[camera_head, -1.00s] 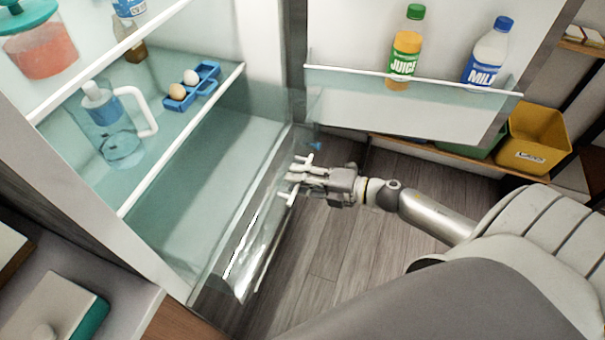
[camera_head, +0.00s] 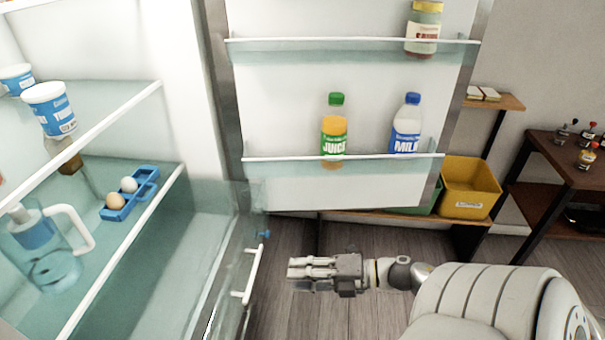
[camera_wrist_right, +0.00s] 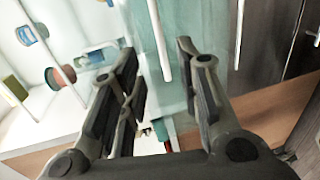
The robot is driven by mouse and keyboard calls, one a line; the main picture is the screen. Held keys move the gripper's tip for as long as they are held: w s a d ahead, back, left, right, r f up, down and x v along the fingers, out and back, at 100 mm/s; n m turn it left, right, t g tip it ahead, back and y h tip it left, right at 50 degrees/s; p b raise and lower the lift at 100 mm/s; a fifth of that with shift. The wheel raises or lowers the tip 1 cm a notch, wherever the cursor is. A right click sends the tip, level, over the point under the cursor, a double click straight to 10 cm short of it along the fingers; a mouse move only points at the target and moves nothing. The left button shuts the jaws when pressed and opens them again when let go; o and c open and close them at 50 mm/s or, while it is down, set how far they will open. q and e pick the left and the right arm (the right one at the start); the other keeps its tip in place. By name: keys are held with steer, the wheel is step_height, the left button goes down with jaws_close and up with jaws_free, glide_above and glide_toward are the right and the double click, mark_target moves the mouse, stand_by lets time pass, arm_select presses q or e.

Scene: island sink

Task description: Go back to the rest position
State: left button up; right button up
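My right gripper (camera_head: 290,267) is low in the head view, in front of the open fridge and above the wooden floor. It is to the right of the white drawer handle (camera_head: 253,275), with a gap between them. In the right wrist view the two fingers of my right gripper (camera_wrist_right: 157,62) stand apart with nothing held between them. A white bar shows beyond the fingers there. The clear fridge drawer (camera_head: 228,290) is at the lower left in the head view. My left gripper is in neither view.
The open fridge door (camera_head: 300,190) holds a juice bottle (camera_head: 334,128) and a milk bottle (camera_head: 405,125). A yellow bin (camera_head: 470,188) stands on a low shelf behind. An egg holder (camera_head: 130,195) and a pitcher (camera_head: 45,250) are on a fridge shelf. Floor shows around my right gripper.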

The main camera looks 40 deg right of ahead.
stand_by(0.6)
steer(key=s+d+f+m+h, duration=0.1)
steer(key=d+f+m+h, duration=0.4)
steer(key=f, duration=0.5)
steer(key=s+d+f+m+h, duration=0.2)
steer(key=d+f+m+h, duration=0.1)
steer(key=f+m, duration=0.55)
steer(key=s+a+f+m+g+h, duration=0.1)
steer(key=s+a+f+m+g, duration=0.1)
steer(key=s+f, duration=0.5)
steer(key=s+a+f+m+g+h, duration=0.1)
steer(key=s+f+m+g+h, duration=0.15)
steer(key=f, duration=0.75)
steer(key=s+a+f+m+g+y, duration=0.1)
steer(key=s+a+f+m+g, duration=0.1)
steer(key=s+a+f, duration=0.4)
steer(key=s+a+f+m+g, duration=0.3)
steer(key=s+a+f+g, duration=0.2)
steer(key=s+a, duration=0.3)
steer(key=s+f, duration=0.1)
steer(key=s, duration=0.2)
steer(key=shift+s+a+y, duration=0.25)
steer(key=shift+a+y, duration=0.05)
steer(key=shift+y, duration=0.05)
